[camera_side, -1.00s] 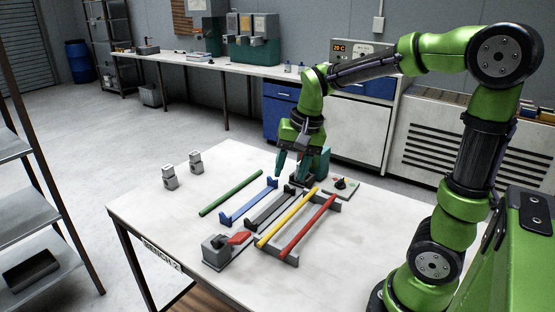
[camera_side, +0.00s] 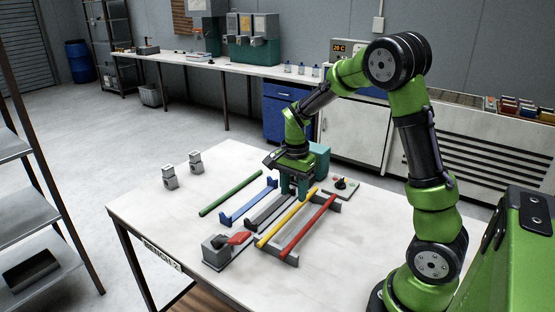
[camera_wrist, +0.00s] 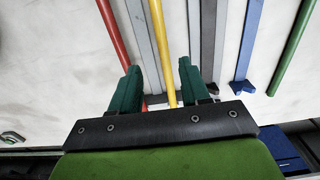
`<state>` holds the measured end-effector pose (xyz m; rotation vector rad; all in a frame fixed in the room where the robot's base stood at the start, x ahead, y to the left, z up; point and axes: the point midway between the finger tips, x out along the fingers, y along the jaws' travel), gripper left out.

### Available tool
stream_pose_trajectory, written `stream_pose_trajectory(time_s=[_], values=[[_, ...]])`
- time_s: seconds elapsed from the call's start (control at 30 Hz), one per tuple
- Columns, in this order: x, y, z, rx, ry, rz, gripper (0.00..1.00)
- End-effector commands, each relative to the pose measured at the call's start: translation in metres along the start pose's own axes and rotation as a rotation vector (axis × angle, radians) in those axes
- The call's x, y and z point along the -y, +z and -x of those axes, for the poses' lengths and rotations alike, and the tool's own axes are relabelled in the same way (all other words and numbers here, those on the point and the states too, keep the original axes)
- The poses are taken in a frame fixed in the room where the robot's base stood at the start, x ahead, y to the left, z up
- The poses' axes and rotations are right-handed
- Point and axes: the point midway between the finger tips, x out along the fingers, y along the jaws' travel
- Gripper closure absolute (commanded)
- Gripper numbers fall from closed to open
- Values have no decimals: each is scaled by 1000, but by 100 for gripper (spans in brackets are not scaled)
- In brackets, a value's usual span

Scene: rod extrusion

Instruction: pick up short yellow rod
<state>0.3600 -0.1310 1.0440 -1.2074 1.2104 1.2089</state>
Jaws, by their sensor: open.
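The yellow rod (camera_side: 288,218) lies across a grey rack (camera_side: 274,252), beside and left of a red rod (camera_side: 308,228). It also shows in the wrist view (camera_wrist: 161,45), running between my two fingers. My gripper (camera_side: 294,193) points down near the rod's far end in the side view. In the wrist view my gripper (camera_wrist: 157,68) has its teal fingers spread, one on each side of the yellow rod. I cannot tell whether the fingertips are level with the rod or above it.
Left of the yellow rod lie a dark grey rail (camera_side: 266,213), a blue holder (camera_side: 246,206) and a green rod (camera_side: 230,193). A grey clamp with a red handle (camera_side: 220,250) stands at the near end. A small control panel (camera_side: 341,186) and a teal box (camera_side: 319,158) stand behind.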

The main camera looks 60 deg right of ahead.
Motion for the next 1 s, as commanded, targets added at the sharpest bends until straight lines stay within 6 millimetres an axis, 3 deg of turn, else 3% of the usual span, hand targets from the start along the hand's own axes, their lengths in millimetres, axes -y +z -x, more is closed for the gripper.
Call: stream_pose_trajectory(time_s=[0.27, 0.5, 0.83, 1.0], values=[[1, 0, -23, 0, 2, 2, 54], [4, 1, -58, 1, 3, 0, 54], [5, 1, -64, 0, -1, 1, 54], [5, 1, -64, 0, -1, 1, 80]])
